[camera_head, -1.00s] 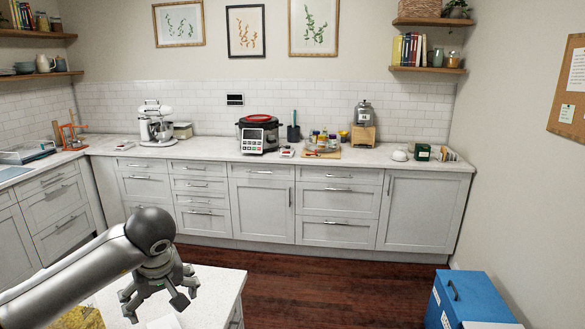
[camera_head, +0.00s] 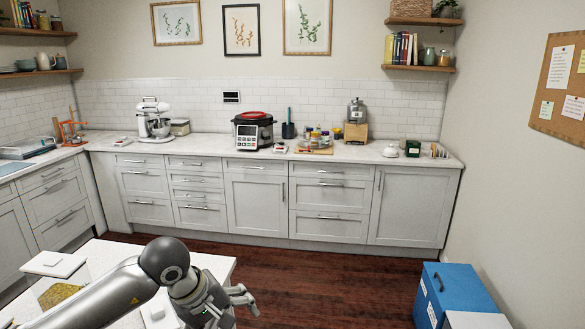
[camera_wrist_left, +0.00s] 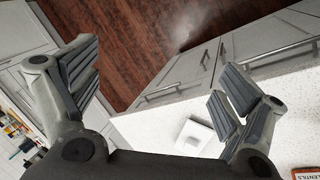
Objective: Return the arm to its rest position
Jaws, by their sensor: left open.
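My left arm comes in from the lower left of the head view. Its left gripper (camera_head: 238,305) is at the bottom, at the right end of the near white counter. In the left wrist view the two fingers of the left gripper (camera_wrist_left: 158,80) are spread apart with nothing between them. Past them lie the dark wood floor (camera_wrist_left: 145,30) and a speckled white counter top (camera_wrist_left: 265,90). My right gripper is in neither view.
The near counter (camera_head: 100,255) holds a clear container with yellow contents (camera_head: 60,293) and a white square lid (camera_head: 54,264). A blue box (camera_head: 455,290) stands at lower right. The back counter (camera_head: 350,152) carries a mixer (camera_head: 152,120) and a cooker (camera_head: 253,130). Floor between is clear.

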